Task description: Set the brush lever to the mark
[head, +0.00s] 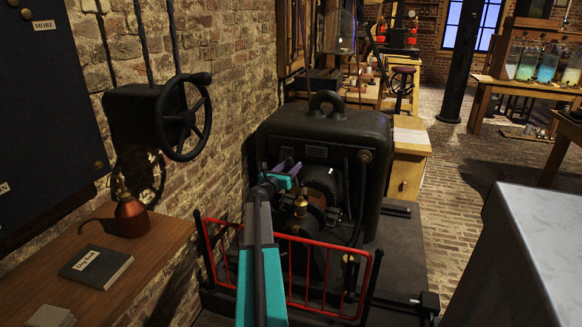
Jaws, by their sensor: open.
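The dark dynamo-like machine (300,128) stands against the brick wall, with a ring handle on top. A thin dark upright rod with a round knob (365,157) shows on its right front; it may be the brush lever, but I cannot be sure. I cannot make out the mark. A brass fitting (301,206) stands in front of the round ribbed part (322,184). My teal and dark arm reaches over the railing toward the machine. My gripper (288,169) is open in front of the machine's face, left of the ribbed part. My arm hides part of the machine's lower front.
A red railing (318,242) fences the machine's front. A handwheel (184,117) juts from the wall at left, above a wooden bench with an oil can (131,214) and a book (96,267). A grey block (530,250) stands at right. Brick floor between is clear.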

